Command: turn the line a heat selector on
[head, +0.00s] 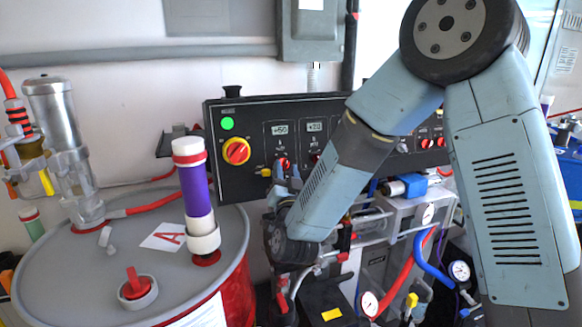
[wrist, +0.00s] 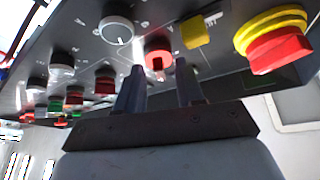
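The control panel (head: 250,170) is black, with two lit displays. Below the left display is a red knob (head: 284,163), which I take for the line A heat selector. In the wrist view the red selector (wrist: 158,54) is just beyond the gap between my fingertips, with a pale pointer mark on its face. My gripper (wrist: 160,72) is open, its two dark fingers apart and nothing visibly held. In the head view my gripper (head: 284,180) is at the panel's lower edge, partly hidden by my arm. I cannot tell whether the fingers touch the knob.
A yellow-and-red rotary switch (head: 237,151) also shows close by in the wrist view (wrist: 275,40). A yellow square part (wrist: 194,30) and a white knob (wrist: 116,30) flank the selector. A drum (head: 60,255) with a purple-banded tube (head: 196,190) stands left; hoses and gauges are below.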

